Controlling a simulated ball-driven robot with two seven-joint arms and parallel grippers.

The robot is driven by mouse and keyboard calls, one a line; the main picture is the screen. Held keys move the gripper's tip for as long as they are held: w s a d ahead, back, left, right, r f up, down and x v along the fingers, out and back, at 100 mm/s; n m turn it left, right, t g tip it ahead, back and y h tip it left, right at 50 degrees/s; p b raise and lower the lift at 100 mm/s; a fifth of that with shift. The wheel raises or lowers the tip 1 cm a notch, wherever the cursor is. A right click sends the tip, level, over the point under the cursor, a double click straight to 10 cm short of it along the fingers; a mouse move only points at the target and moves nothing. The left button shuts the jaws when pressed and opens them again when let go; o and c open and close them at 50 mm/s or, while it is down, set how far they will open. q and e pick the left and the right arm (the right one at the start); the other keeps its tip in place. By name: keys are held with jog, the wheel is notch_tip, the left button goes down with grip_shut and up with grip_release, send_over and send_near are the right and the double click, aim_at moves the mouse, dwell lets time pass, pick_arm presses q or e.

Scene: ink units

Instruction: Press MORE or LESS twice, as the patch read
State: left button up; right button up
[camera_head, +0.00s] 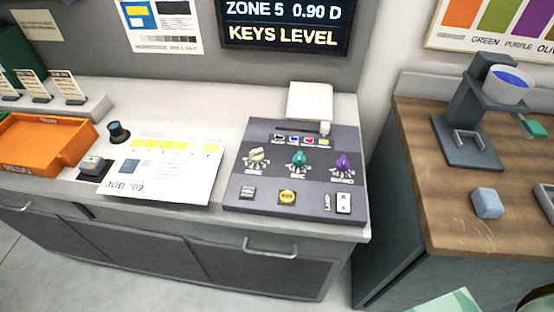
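The control panel (236,170) lies on the grey counter. It carries a beige knob (257,155), a teal knob (299,159) and a purple knob (342,164). Below them are a grey button (248,192), a yellow round button (287,197) and a white switch (344,203) beside a small label. The lettering is too small to tell which is MORE or LESS. The screen (283,24) reads "ZONE 5 0.90 D" and "KEYS LEVEL". A printed sheet (160,187) marked "JOB 709" with yellow patches lies left of the panel. Neither gripper is in view.
A small black and grey device (93,167) and a dark knob-like piece (118,132) stand by the sheet's left side. An orange tray (40,143) is farther left. A white block (310,102) is behind the panel.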

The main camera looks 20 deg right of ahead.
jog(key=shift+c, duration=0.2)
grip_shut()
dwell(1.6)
